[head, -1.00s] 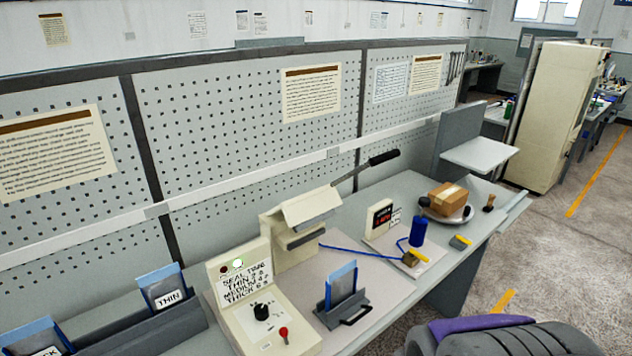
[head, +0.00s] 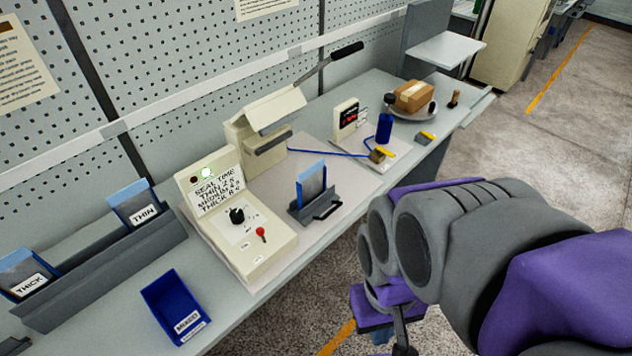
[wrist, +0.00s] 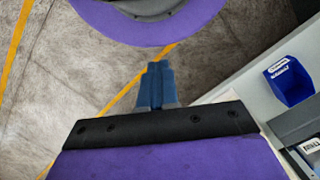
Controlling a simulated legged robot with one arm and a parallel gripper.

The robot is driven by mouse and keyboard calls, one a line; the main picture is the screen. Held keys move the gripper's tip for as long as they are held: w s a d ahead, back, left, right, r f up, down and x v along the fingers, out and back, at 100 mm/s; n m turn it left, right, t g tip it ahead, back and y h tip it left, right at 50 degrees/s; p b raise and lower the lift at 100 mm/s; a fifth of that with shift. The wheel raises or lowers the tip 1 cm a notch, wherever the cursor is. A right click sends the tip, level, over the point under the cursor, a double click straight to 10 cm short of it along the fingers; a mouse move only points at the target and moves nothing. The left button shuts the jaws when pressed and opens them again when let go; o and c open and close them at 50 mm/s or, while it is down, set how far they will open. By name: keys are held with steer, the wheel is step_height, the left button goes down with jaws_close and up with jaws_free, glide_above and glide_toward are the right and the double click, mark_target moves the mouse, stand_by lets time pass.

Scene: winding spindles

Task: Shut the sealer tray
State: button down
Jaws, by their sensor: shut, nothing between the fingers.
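The sealer tray (head: 318,213) is a grey slide with a black handle on its front, standing out on the bench in front of the sealer. A clear pouch with a blue top (head: 311,181) stands upright in it. The cream sealer (head: 262,125) is behind it, with a long black-gripped lever raised. My gripper shows in the wrist view (wrist: 156,72) with its blue fingers together and nothing held. In the head view it is mostly hidden low behind my arm, off the bench's front edge and apart from the tray.
A control box (head: 236,214) with a dial, a red-topped switch and a lit green lamp stands left of the tray. A blue bin (head: 175,307) is at the front left. A blue cylinder (head: 384,128) and a scale with a carton (head: 413,95) are to the right.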

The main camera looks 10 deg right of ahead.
steer(key=w+a+f+m+t+y+b, duration=0.1)
steer(key=w+a+f+y, duration=0.15)
steer(key=w, duration=0.65)
steer(key=w+a+f+m+t+y+b, duration=0.1)
steer(key=w+a+t+y, duration=0.15)
steer(key=w, duration=0.65)
steer(key=w+a+f+m+t+y, duration=0.1)
steer(key=w+a+y, duration=0.15)
steer(key=w, duration=0.75)
steer(key=w+d+f+m+t+b, duration=0.1)
steer(key=w+d+f+m, duration=0.15)
steer(key=w, duration=0.25)
steer(key=w+d+f+m+t, duration=0.1)
steer(key=w+d+f+t, duration=0.1)
steer(key=w+d+f, duration=0.15)
steer(key=m+t+h+b, duration=0.2)
steer(key=m+b, duration=0.1)
steer(key=m, duration=0.2)
glide_toward(328, 196)
steer(key=x, duration=0.5)
steer(key=shift+s+f, duration=0.2)
steer(key=shift+s, duration=0.05)
steer(key=shift+w+a+f, duration=0.25)
steer(key=shift+w, duration=0.2)
steer(key=shift+w+a, duration=0.1)
